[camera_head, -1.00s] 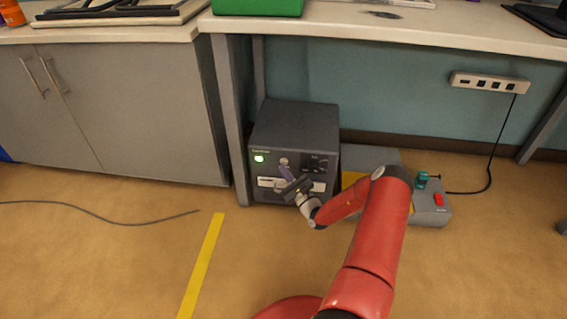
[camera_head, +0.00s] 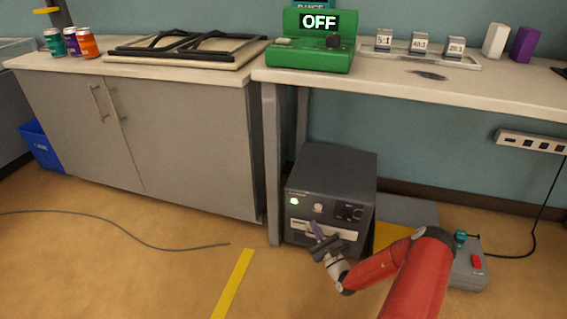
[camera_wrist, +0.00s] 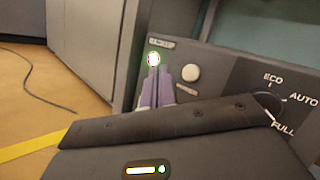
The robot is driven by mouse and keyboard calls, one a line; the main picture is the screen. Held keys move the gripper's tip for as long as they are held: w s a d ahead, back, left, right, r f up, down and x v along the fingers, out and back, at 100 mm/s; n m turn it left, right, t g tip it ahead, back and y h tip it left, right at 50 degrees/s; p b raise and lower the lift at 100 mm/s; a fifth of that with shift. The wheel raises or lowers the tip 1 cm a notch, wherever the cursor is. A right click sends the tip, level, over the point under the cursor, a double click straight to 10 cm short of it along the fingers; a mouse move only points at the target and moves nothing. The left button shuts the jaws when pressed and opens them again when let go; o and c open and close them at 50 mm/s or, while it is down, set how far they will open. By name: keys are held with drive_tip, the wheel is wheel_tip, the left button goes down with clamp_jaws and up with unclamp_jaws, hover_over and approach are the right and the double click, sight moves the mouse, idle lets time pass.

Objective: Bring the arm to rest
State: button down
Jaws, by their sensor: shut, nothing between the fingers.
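My red arm (camera_head: 415,285) reaches in from the lower right of the head view. My gripper (camera_head: 312,228) is at the front of a dark grey machine (camera_head: 335,168) standing on the floor under the bench. In the wrist view the purple fingers (camera_wrist: 156,88) are together with nothing between them. They point at the machine's front panel, near a lit green lamp (camera_wrist: 154,59) and a round pale button (camera_wrist: 190,73). I cannot tell whether they touch the panel. The dial with ECO, AUTO and FULL (camera_wrist: 266,108) is to the right, partly hidden by my wrist.
A grey box with a red switch (camera_head: 477,262) lies on the floor right of the machine, partly behind my arm. A bench leg (camera_head: 272,165) stands close left of the machine. A cable (camera_head: 130,233) crosses the open floor at left. A green device reading OFF (camera_head: 310,55) sits on the bench.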

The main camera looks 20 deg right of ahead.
drive_tip(key=a+r+n+g+y, duration=0.8)
drive_tip(key=a+r+n+y, duration=0.4)
drive_tip(key=r, duration=0.2)
drive_tip(key=s+a+r+n+g+h+p, duration=0.1)
drive_tip(key=s+a+r+n+g, duration=0.7)
drive_tip(key=s+a+g, duration=0.15)
drive_tip(key=s+a+r+n+g+h, duration=0.2)
drive_tip(key=s+r+n+g+h, duration=0.25)
drive_tip(key=s+r+h, duration=0.5)
drive_tip(key=s+d+r+n+t+h, duration=0.2)
drive_tip(key=s+d+r+t, duration=0.1)
drive_tip(key=s, duration=0.3)
drive_tip(key=s+d+r+n+t+h+p, duration=0.1)
drive_tip(key=s+d+r+n+t+h, duration=0.1)
drive_tip(key=s, duration=0.5)
wheel_tip(320, 180, up, 3)
drive_tip(key=shift+d+f+t+h, duration=0.1)
drive_tip(key=shift+d+t+h, duration=0.35)
drive_tip(key=shift+d+t, duration=0.25)
drive_tip(key=shift+s, duration=0.1)
